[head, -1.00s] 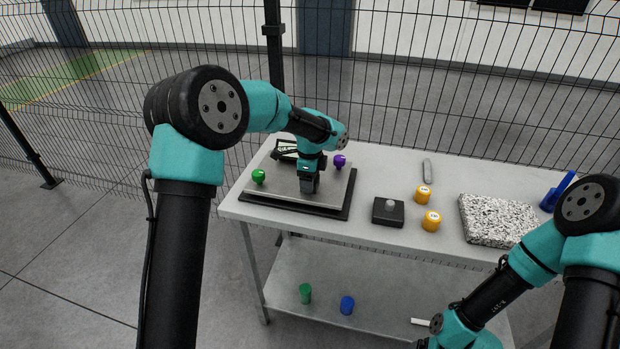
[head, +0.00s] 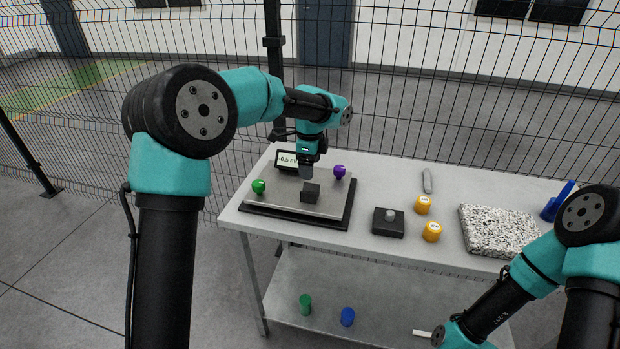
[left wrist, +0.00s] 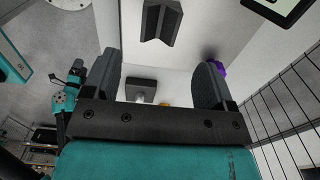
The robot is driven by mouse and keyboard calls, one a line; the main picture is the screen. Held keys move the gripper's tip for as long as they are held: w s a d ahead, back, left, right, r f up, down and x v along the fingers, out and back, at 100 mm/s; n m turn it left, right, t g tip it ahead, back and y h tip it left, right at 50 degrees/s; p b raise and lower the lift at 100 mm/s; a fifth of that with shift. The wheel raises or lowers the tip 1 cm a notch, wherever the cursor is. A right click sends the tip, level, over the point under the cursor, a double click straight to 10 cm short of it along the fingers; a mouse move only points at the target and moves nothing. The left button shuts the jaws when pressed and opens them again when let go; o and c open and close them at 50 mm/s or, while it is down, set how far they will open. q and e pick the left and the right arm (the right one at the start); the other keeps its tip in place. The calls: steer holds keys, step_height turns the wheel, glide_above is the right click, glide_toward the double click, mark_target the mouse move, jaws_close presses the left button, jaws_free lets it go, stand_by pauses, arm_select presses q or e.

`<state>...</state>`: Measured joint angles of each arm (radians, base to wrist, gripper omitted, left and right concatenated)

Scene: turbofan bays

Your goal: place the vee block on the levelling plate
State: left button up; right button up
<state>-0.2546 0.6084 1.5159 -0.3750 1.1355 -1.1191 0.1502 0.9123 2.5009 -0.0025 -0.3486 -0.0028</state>
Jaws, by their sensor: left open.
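The vee block (head: 310,192), a small dark block, rests on the levelling plate (head: 327,207), a light grey plate on a black base with a green knob (head: 258,186) and a purple knob (head: 340,171). In the left wrist view the vee block (left wrist: 161,20) shows its V-shaped groove and stands ahead of the fingers, clear of them. My left gripper (head: 306,171) is open and empty, just above and behind the block; its two spread fingers show in the left wrist view (left wrist: 160,85). My right gripper is out of view; only its arm shows at lower right.
A display (head: 288,159) reading about -0.5 stands behind the plate. Cups stand on the lower shelf.

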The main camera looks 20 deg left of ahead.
arm_select(q)
steer(key=shift+r, duration=1.65)
